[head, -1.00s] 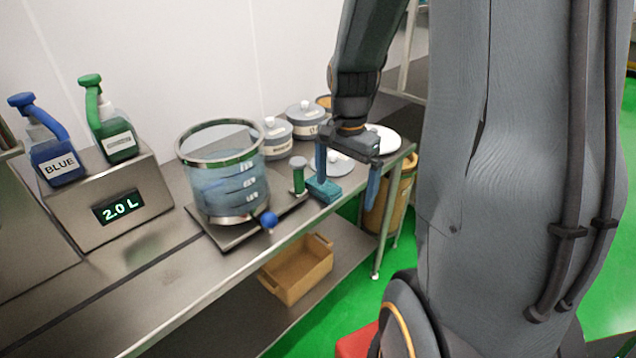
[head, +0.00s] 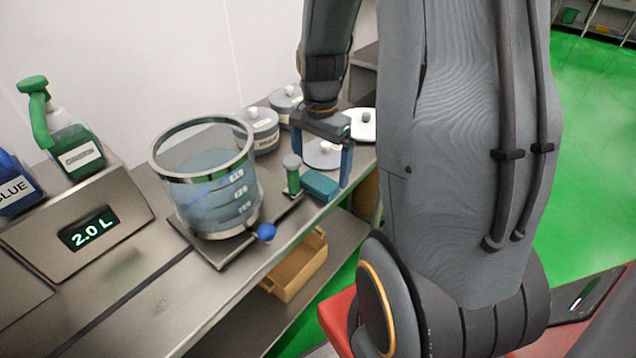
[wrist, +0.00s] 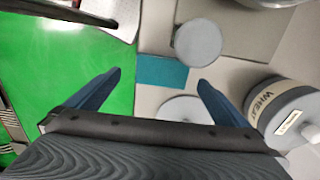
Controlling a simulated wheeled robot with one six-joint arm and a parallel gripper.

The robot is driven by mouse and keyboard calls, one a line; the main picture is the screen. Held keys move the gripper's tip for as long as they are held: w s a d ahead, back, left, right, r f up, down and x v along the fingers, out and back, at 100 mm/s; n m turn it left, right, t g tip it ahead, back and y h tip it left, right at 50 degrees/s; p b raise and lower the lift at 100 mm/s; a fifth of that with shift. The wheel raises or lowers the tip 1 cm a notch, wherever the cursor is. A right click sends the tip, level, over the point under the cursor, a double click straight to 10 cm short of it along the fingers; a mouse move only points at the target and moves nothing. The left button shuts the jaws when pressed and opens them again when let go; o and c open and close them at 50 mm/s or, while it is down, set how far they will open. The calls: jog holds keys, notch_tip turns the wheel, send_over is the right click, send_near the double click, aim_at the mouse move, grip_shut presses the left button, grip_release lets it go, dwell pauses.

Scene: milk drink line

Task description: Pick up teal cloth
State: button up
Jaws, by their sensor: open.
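The teal cloth (head: 319,186) is a small folded block lying on the steel table near its front edge, to the right of a green-handled item. In the wrist view the teal cloth (wrist: 161,72) lies flat beyond and between my fingertips. My gripper (head: 322,172) points down with its fingers apart over the table, behind and beside the cloth in the head view. In the wrist view my gripper (wrist: 160,80) is open and empty. The exact height of the fingertips above the table is hard to tell.
A glass vessel (head: 208,190) of blue liquid stands left of the cloth. The green-handled item (head: 292,176) is close beside it. A jar labelled WHEAT (wrist: 290,112) and a round lid (wrist: 183,110) are near my fingers. A wooden crate (head: 297,268) sits below.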

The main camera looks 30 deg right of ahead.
aim_at(319, 180)
jog(key=shift+w+f+p, duration=0.2)
jog(key=shift+f+p, duration=0.55)
jog(key=shift+f, duration=1.7)
jog(key=c, duration=1.1)
notch_tip(319, 180, up, 18)
jog(key=b, duration=0.3)
